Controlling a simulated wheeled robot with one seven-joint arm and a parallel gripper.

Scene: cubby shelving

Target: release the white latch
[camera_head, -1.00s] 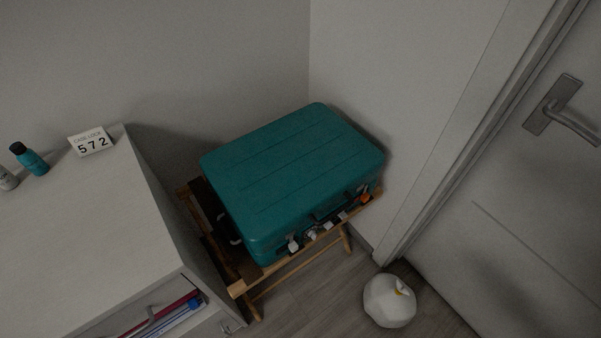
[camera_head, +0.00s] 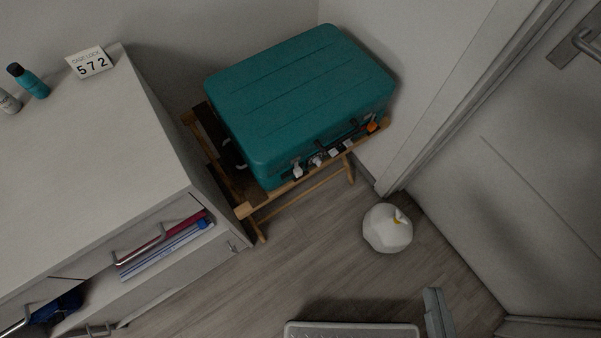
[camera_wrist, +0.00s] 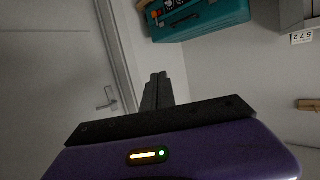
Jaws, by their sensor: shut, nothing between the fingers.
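A teal case (camera_head: 300,95) lies flat and closed on a wooden folding stand (camera_head: 246,209). Its front side carries a white latch (camera_head: 297,170) at the left end, an orange latch (camera_head: 372,127) at the right end, and a dark handle (camera_head: 338,136) between them. Small whitish fittings (camera_head: 317,161) sit between the latches, too small to read. The case also shows, upside down, at the top of the wrist view (camera_wrist: 215,17). My gripper (camera_wrist: 157,78) is shut and empty, well apart from the case. I cannot pick out the white latch in the wrist view.
A light cabinet (camera_head: 90,170) stands left of the case, its drawers partly open with folders inside. A sign reading "CASE LOCK 572" (camera_head: 89,63) and bottles (camera_head: 28,81) stand on it. A white round object (camera_head: 387,229) sits on the floor near the door (camera_head: 500,180).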

